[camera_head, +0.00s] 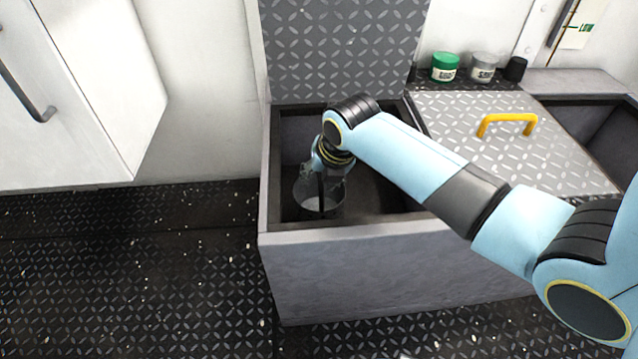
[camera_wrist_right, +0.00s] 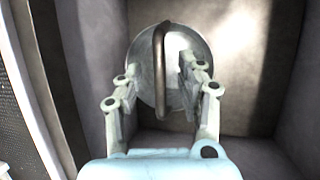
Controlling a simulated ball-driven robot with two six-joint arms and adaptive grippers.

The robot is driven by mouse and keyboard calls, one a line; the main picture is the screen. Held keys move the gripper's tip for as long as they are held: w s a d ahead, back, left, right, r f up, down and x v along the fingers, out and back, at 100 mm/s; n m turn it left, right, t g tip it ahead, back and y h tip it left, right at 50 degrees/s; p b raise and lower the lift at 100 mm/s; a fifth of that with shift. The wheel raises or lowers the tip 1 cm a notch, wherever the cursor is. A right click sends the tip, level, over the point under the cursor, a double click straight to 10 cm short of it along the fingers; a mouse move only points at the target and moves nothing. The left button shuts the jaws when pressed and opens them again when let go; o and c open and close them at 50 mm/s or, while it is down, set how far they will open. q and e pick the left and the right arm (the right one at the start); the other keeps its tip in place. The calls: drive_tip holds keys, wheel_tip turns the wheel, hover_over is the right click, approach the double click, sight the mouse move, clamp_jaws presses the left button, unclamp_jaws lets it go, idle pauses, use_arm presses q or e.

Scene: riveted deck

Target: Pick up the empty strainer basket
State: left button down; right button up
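The strainer basket (camera_head: 312,203) is a grey round basket inside the open deck box, near its front left. It also shows in the right wrist view (camera_wrist_right: 147,62), with a brown bail handle (camera_wrist_right: 160,85) across its middle. No contents show in the visible part of it. My right gripper (camera_head: 324,172) reaches down into the box over the basket and hides part of it. In the right wrist view the gripper (camera_wrist_right: 160,72) is open, with one finger on each side of the handle and gaps showing. My left gripper is out of view.
The box walls (camera_head: 270,165) surround the gripper closely, and its patterned lid (camera_head: 340,50) stands raised behind. A closed lid with a yellow handle (camera_head: 508,120) lies to the right. A green jar (camera_head: 445,67) and a grey jar (camera_head: 482,68) stand behind it.

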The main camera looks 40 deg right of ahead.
clamp_jaws()
idle(0.3)
idle(0.3)
